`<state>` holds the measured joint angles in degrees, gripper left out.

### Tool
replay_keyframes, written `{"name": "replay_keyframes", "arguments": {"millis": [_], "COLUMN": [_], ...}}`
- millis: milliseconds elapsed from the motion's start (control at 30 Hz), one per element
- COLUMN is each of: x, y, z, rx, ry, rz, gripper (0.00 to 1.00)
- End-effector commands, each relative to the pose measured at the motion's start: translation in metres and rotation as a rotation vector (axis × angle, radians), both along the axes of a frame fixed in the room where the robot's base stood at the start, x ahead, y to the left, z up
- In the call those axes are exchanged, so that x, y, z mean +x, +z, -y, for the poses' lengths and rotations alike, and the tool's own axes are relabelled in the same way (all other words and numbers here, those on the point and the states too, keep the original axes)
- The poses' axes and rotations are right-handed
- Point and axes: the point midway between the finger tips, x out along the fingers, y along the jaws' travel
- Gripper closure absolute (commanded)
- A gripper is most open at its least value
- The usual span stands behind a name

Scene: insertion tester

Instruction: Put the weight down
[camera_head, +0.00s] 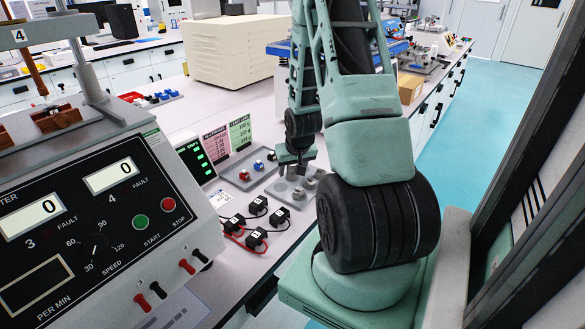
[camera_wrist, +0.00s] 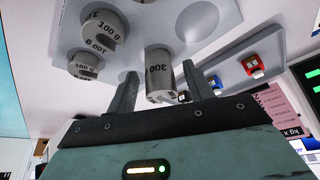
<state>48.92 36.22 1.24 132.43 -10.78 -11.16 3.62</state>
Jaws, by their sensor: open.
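A grey cylindrical weight (camera_wrist: 158,70) with a marking that looks like 300 stands between the fingers of my gripper (camera_wrist: 158,90) in the wrist view. The fingers are open, one on each side of it, with visible gaps. The weight appears to rest on a light grey tray (camera_wrist: 232,12); its exact seating is hard to see. Two 100 g weights, one (camera_wrist: 103,28) above the other (camera_wrist: 86,65), sit on the same tray to the left. In the head view my gripper (camera_head: 294,162) is low over this tray (camera_head: 275,190), and the arm hides part of it.
A second tray (camera_head: 240,178) with small red and blue pieces lies beside it. Black clip-like modules with red leads (camera_head: 257,222) lie in front. Pink and green cards (camera_head: 216,142), a green-lit display (camera_head: 196,160) and the large tester (camera_head: 110,215) stand to the left.

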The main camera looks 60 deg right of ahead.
Motion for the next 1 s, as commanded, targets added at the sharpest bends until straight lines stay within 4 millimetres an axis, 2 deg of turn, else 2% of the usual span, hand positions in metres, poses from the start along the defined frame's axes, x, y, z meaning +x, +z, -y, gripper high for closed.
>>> {"name": "replay_keyframes", "arguments": {"millis": [167, 500, 700, 1000], "x": [-0.002, -0.021, -0.031, -0.035], "y": [0.012, 0.073, 0.103, 0.114], "z": [-0.002, -0.017, -0.026, -0.030], "rx": [-0.002, -0.003, -0.001, 0.000], "ry": [-0.001, -0.002, -0.002, 0.000], "rz": [0.003, 0.004, 0.002, 0.000], "gripper": [0.48, 0.48, 0.48, 0.48]}}
